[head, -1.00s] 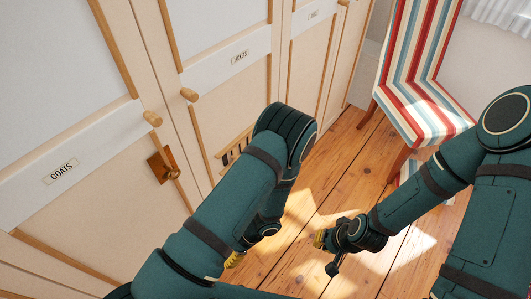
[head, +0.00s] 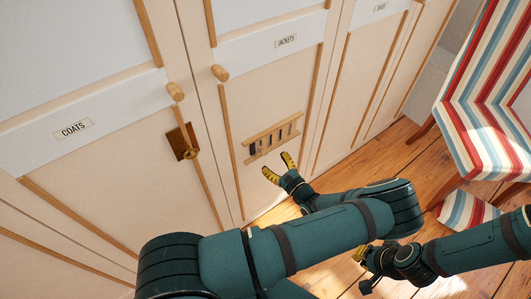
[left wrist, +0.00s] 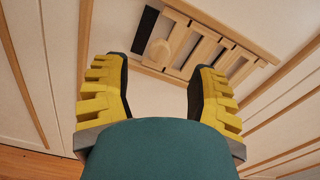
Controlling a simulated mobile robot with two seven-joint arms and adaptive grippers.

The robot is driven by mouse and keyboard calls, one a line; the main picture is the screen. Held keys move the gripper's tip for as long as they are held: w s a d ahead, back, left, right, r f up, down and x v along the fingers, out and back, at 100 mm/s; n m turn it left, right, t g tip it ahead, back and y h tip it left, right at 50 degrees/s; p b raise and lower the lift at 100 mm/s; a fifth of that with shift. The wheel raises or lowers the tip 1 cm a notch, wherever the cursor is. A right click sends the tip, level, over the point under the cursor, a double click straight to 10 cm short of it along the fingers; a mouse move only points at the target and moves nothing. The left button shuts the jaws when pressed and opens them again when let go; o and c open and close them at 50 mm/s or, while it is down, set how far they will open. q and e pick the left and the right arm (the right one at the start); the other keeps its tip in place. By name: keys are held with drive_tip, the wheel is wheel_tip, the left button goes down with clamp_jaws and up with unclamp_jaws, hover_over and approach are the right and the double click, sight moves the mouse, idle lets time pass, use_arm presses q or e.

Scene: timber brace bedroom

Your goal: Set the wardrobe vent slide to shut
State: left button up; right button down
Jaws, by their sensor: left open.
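The wardrobe vent (head: 273,138) is a small wooden frame with upright slots, low on the door labelled JACKETS. It also shows in the left wrist view (left wrist: 205,46), with a dark slot at its left end and pale slats with narrower openings to the right. A round pale knob (left wrist: 158,52) stands near its left end. My left gripper (head: 277,164) is open and empty just below the vent. In the left wrist view its yellow fingers (left wrist: 159,68) stand either side of the knob, apparently short of it. My right gripper (head: 364,267) is low over the floor; its opening is unclear.
The JACKETS door has a wooden knob (head: 220,72). A striped chair (head: 490,110) stands at the right. Bare plank floor (head: 405,150) lies between.

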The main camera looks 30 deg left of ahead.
sight(266, 153)
use_arm(q)
drive_tip(key=shift+b+x, duration=0.4)
drive_tip(key=shift+x, duration=2.75)
clamp_jaws()
